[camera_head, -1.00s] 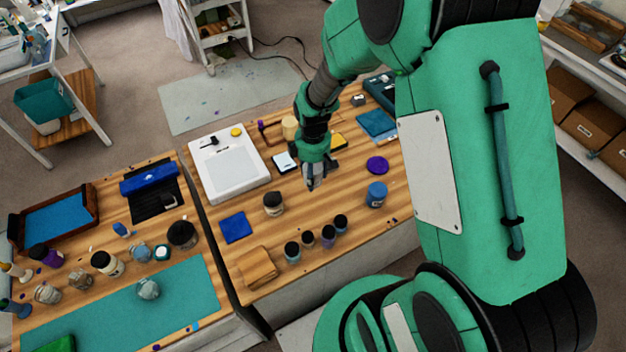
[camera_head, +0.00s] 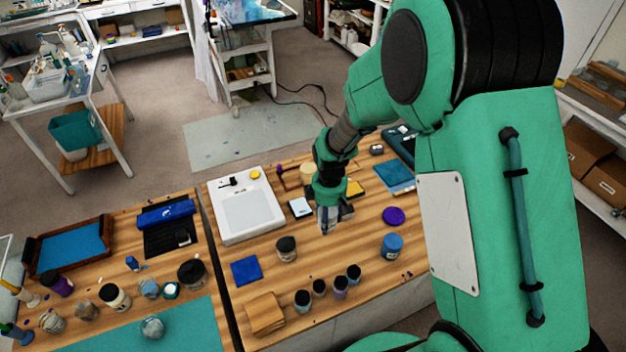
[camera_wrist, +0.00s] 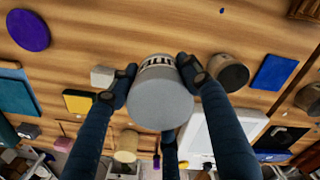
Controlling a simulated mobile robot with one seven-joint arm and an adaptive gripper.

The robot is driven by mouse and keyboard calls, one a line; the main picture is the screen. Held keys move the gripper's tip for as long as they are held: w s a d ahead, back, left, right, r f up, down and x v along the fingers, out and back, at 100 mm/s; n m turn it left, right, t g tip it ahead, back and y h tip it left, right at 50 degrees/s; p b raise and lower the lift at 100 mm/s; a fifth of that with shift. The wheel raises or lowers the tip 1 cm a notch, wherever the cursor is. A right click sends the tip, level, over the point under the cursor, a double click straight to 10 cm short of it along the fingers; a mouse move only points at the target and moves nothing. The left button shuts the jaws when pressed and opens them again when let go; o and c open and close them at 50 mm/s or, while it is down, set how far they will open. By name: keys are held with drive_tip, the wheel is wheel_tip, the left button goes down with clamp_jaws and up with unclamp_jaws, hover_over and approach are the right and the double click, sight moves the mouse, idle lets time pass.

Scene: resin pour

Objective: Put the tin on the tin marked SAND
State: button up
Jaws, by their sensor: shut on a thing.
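My gripper (camera_wrist: 158,82) is shut on a pale grey tin (camera_wrist: 160,105), with a finger on each side. Black lettering shows on the tin's light side, but I cannot read it for sure. In the head view my gripper (camera_head: 329,222) is over the middle of the right wooden table, and the tin is mostly hidden between the fingers. A dark-lidded tin (camera_head: 286,251) stands to its lower left, apart from it; it also shows in the wrist view (camera_wrist: 231,74). A blue tin (camera_head: 392,248) stands to the lower right. I cannot read SAND on any tin.
A white scale (camera_head: 248,214) is left of my gripper, and a purple disc (camera_head: 393,215) to its right. Several small dark-topped jars stand near the front edge by a wooden block (camera_head: 264,312). A blue square (camera_head: 245,270) lies at the left. Bare wood surrounds the dark-lidded tin.

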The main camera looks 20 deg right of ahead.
drive_tip(key=w+d+r, duration=0.1)
drive_tip(key=w, duration=0.5)
drive_tip(key=w+d+r+m, duration=0.1)
drive_tip(key=w+d+r, duration=0.1)
drive_tip(key=w, duration=0.5)
drive_tip(key=shift+w, duration=0.15)
drive_tip(key=shift+w, duration=0.1)
hover_over(308, 168)
drive_tip(key=shift+w+d+f, duration=0.1)
drive_tip(key=shift+w+f, duration=0.05)
drive_tip(key=shift+f, duration=0.55)
idle(0.4)
drive_tip(key=shift+f+b, duration=0.35)
drive_tip(key=shift+f, duration=1.45)
drive_tip(key=shift+f, duration=0.1)
drive_tip(key=o, duration=1.3)
